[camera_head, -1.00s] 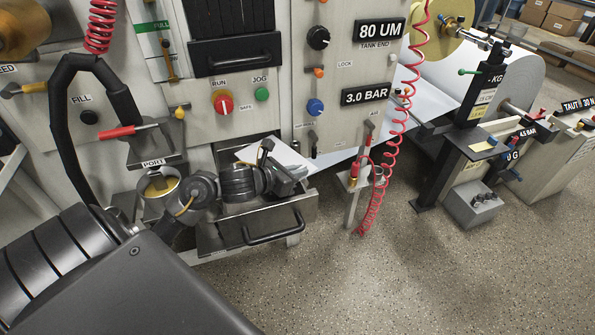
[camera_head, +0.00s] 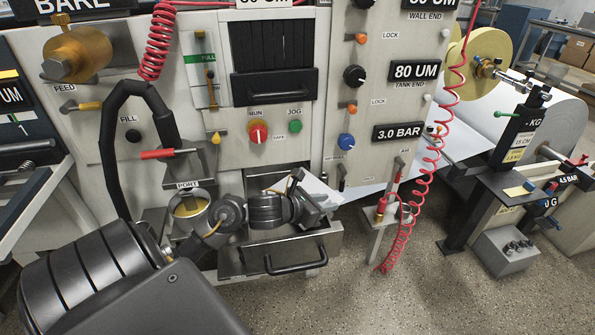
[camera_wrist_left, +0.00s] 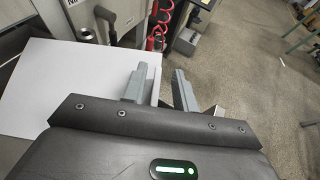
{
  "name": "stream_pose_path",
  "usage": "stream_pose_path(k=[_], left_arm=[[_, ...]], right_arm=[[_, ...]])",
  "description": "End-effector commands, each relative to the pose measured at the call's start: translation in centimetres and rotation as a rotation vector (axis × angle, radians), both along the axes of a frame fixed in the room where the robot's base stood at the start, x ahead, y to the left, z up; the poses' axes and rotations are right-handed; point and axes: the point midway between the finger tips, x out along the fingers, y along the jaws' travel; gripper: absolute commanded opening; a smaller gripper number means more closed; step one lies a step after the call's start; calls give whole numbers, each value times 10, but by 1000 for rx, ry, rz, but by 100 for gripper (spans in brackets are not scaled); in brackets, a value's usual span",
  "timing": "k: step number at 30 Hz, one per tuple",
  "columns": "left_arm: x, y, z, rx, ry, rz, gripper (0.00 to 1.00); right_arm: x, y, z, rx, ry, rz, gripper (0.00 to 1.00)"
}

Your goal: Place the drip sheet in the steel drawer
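The steel drawer (camera_head: 325,243) stands pulled out low on the machine front, with a dark bar handle on its face. The white drip sheet (camera_head: 325,192) shows partly behind my left gripper (camera_head: 318,205), over the drawer's back right part; the gripper and wrist hide the rest. In the left wrist view the sheet (camera_wrist_left: 65,85) fills the left side and reaches the left finger. I cannot tell whether the sheet rests fully inside the drawer. My right gripper is not in view.
A round metal cup (camera_head: 190,207) under the port sits left of the drawer. A red coiled hose (camera_head: 432,160) and a small stand (camera_head: 383,225) are to its right. Floor is clear in front of the drawer's right side.

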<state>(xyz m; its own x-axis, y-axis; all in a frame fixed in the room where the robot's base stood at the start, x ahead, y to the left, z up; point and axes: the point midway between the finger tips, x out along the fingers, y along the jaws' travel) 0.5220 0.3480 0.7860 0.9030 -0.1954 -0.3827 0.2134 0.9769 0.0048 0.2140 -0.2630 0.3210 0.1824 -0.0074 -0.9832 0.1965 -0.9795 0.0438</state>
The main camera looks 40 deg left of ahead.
Motion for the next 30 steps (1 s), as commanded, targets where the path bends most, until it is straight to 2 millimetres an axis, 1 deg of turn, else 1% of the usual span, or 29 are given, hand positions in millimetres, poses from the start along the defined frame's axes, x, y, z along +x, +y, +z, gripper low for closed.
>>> stream_pose_path(k=[1, 2, 3, 9, 12, 14, 15, 21, 30], left_arm=[[0, 0, 7, -2, 0, 1, 29], [0, 0, 9, -2, 0, 1, 29], [-6, 2, 10, 3, 1, 1, 29], [-56, 12, 27, 6, 3, -3, 29], [-76, 17, 35, 5, 2, -1, 29], [-85, 18, 40, 5, 2, -3, 29], [-90, 19, 43, 1, 3, 0, 29], [-105, 23, 49, -1, 1, 0, 29], [-109, 23, 51, 0, 0, -1, 29]], right_arm=[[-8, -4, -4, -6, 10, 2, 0], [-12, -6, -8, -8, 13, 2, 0], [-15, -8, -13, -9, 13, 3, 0], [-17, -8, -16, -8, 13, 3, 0], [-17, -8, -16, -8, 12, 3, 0], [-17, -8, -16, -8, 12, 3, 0], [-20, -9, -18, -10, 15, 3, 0], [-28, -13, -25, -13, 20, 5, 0], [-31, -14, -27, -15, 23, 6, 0]])
